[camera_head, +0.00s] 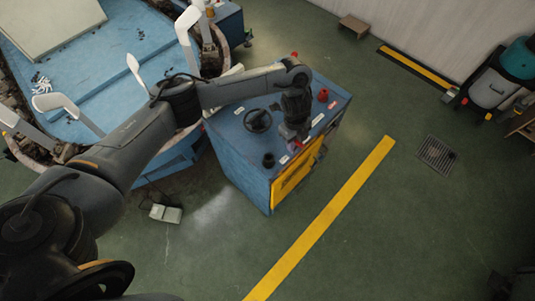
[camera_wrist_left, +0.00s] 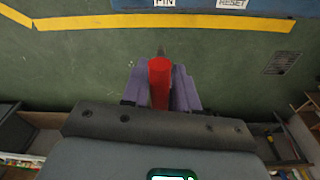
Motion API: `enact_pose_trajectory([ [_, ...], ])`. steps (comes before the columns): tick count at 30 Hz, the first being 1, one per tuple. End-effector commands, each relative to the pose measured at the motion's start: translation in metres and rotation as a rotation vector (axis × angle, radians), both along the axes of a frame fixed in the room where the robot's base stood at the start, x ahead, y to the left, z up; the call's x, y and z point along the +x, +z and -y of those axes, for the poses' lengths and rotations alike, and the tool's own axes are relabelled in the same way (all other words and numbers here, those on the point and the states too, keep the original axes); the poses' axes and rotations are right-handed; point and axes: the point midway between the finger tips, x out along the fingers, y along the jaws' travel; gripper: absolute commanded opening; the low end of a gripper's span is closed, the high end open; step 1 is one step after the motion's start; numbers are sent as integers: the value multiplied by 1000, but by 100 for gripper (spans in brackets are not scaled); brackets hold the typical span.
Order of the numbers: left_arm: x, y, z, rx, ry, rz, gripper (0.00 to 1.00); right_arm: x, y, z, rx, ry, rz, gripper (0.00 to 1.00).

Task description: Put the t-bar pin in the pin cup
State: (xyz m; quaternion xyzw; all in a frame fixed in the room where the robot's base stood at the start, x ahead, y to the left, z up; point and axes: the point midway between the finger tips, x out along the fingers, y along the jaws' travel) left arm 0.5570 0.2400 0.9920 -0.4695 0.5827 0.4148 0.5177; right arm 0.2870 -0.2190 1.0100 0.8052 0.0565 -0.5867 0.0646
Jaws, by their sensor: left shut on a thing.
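My left gripper (camera_head: 297,138) is over the front edge of the blue cabinet top (camera_head: 238,138). In the left wrist view its fingers (camera_wrist_left: 160,88) are shut on a red, rounded piece, the t-bar pin (camera_wrist_left: 159,75). A dark tip shows just beyond the red piece; the rest of the pin is hidden. A small black cup (camera_head: 268,160) stands at the cabinet's near left corner and a red fitting (camera_head: 322,95) at its right side. I cannot tell for certain which is the pin cup. My right gripper is not in view.
A black ring-shaped fitting (camera_head: 258,121) sits on the cabinet top. A white label reading PIN (camera_wrist_left: 163,3) shows at the cabinet's edge. The blue machine with white sock forms (camera_head: 135,68) stands at left.

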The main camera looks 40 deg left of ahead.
Motion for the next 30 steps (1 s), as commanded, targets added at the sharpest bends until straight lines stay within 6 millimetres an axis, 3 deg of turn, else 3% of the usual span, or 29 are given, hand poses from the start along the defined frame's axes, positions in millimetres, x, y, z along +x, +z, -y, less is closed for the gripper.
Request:
enact_pose_trajectory([
  [6,-26,-27,-40,3,3,-3,0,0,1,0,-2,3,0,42],
  [12,-42,-44,-65,2,2,-2,0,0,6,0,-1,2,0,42],
  [20,-48,-55,-74,1,0,0,0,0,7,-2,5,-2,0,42],
  [30,-47,-90,-73,0,0,-1,0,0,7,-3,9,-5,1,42],
])
